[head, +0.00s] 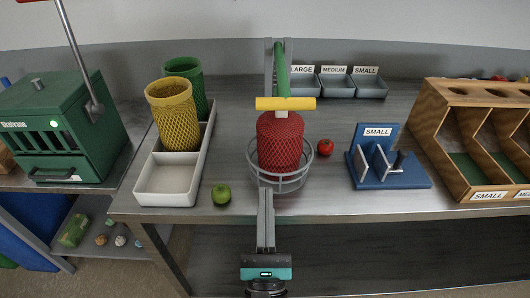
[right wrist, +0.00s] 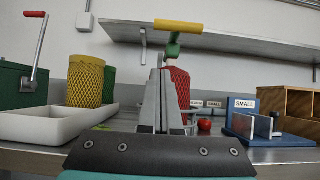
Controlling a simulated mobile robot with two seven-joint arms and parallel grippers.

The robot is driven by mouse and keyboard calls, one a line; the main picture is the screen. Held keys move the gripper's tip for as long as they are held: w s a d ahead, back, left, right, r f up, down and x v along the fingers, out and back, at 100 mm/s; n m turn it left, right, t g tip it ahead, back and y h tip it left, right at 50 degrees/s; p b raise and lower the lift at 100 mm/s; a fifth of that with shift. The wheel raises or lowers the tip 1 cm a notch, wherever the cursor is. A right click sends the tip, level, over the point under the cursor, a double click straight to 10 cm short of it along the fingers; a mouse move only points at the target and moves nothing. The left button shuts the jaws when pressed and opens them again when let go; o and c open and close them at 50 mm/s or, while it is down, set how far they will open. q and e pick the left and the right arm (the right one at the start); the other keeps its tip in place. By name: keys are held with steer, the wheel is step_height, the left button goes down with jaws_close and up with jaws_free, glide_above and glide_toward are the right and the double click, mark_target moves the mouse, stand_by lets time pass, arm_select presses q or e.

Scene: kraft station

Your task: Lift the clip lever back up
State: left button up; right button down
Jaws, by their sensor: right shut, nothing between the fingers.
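A lever with a yellow cross handle (head: 286,103) and a green arm (head: 282,68) stands at the middle of the bench, in front of a grey upright. In the right wrist view the yellow handle (right wrist: 178,27) is raised above the red mesh (right wrist: 178,92). A red net sleeve (head: 280,142) sits below the handle inside a round wire basket (head: 290,183). My right gripper (head: 266,192) points forward at the basket's front, below the handle and apart from it. Its fingers (right wrist: 160,75) are together and empty. My left gripper is out of view.
A green box (head: 60,130) with a red-topped crank lever stands left. A white tray (head: 165,180) holds yellow and green mesh bins. A green fruit (head: 221,194) and a red fruit (head: 325,147) flank the basket. A blue SMALL stand (head: 385,175) and wooden rack (head: 440,150) are right.

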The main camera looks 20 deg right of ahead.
steer(key=s+r+p+x, duration=0.1)
steer(key=p+x, duration=0.3)
steer(key=x, duration=0.8)
steer(key=shift+a+r, duration=0.15)
steer(key=shift+r, duration=0.65)
steer(key=shift+s+r, duration=0.1)
